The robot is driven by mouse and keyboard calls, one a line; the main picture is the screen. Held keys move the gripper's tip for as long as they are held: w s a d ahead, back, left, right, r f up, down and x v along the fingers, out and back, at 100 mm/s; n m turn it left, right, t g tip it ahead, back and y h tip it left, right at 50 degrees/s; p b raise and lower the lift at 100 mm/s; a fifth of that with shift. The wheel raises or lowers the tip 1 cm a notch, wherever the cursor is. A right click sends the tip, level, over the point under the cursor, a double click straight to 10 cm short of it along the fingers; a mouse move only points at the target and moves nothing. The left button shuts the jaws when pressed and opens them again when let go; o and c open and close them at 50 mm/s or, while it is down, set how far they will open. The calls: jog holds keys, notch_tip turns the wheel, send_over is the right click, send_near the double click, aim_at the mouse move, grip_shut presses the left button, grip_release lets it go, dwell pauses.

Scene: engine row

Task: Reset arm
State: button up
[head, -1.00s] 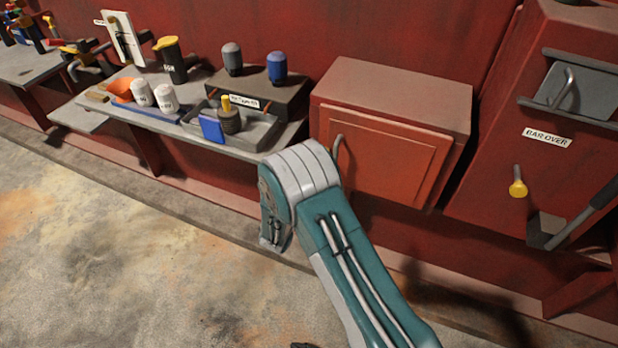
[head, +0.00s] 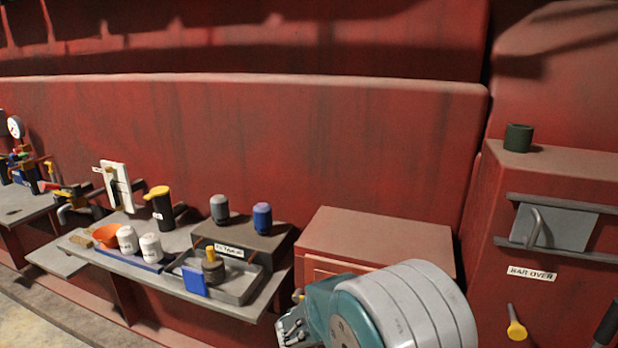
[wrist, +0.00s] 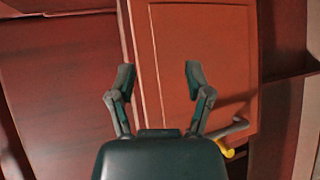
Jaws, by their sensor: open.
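My gripper (wrist: 158,82) is open and empty in the wrist view, its two fingers spread in front of an orange-red cabinet door (wrist: 205,60). I cannot tell how far the fingers are from the door. A grey handle with a yellow end (wrist: 229,138) shows just right of the right finger's base.
A tall red unit labelled BAR OVER (head: 532,274) stands at right, a green cup (head: 518,138) on top.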

jog(key=s+d+r+m+g+y, duration=0.1)
jog(key=s+d+r+m+g, duration=0.3)
jog(key=s, duration=0.3)
jog(key=s+a+r+m+t+y, duration=0.1)
jog(key=s+r+y, duration=0.3)
jog(key=s, duration=0.6)
jog(key=s+a+r+m+y, duration=0.1)
jog(key=s+r+m+y, duration=0.1)
jog(key=s+r+y, duration=0.2)
jog(key=s+y, duration=0.3)
jog(key=s, duration=0.3)
jog(key=shift+m+t, duration=0.3)
jog(key=shift+t, duration=0.1)
dwell(0.3)
